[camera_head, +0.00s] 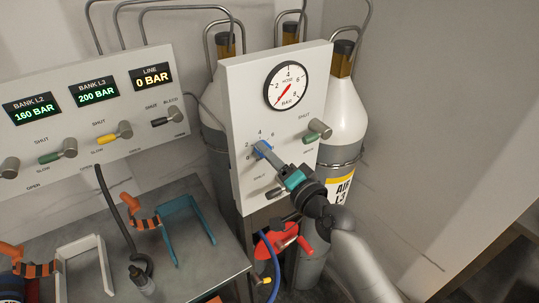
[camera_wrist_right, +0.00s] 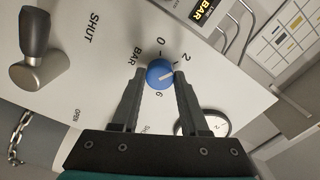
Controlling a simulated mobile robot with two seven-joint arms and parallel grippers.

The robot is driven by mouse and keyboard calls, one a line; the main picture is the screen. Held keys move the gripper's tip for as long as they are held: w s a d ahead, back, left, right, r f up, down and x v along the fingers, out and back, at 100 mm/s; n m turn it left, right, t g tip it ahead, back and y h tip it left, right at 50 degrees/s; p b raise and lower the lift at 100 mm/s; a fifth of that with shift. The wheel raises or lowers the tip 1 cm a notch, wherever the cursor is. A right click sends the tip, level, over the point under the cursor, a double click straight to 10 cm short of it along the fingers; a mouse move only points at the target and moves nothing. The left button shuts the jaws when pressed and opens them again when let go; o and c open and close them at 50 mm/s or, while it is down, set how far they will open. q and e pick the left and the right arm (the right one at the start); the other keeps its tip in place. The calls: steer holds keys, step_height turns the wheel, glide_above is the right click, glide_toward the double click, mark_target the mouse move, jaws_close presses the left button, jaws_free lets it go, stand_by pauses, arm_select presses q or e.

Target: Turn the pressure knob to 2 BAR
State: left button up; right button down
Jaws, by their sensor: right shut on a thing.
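The blue pressure knob (camera_head: 262,149) sits on the front of the white panel, among printed numbers. In the right wrist view the knob (camera_wrist_right: 160,74) shows a white pointer line slanting right and slightly up, just below the printed 2. The right finger hides part of the scale there. My right gripper (camera_head: 270,156) reaches up from the lower right and is shut on the knob, with one finger (camera_wrist_right: 160,80) on each side. The round gauge (camera_head: 289,86) above has its red needle pointing to the lower left. My left gripper is out of view.
A green-handled valve (camera_head: 318,131) is right of the knob, and a dark lever (camera_head: 275,192) is below it. The left panel (camera_head: 90,75) has lit displays; LINE reads 0 BAR. Gas cylinders (camera_head: 344,115) stand behind. A grey bench (camera_head: 195,255) with blue and white brackets is lower left.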

steer(key=shift+c, duration=2.1)
jaws_free()
steer(key=b+v, duration=0.2)
steer(key=v, duration=1.3)
steer(key=shift+s+d, duration=0.1)
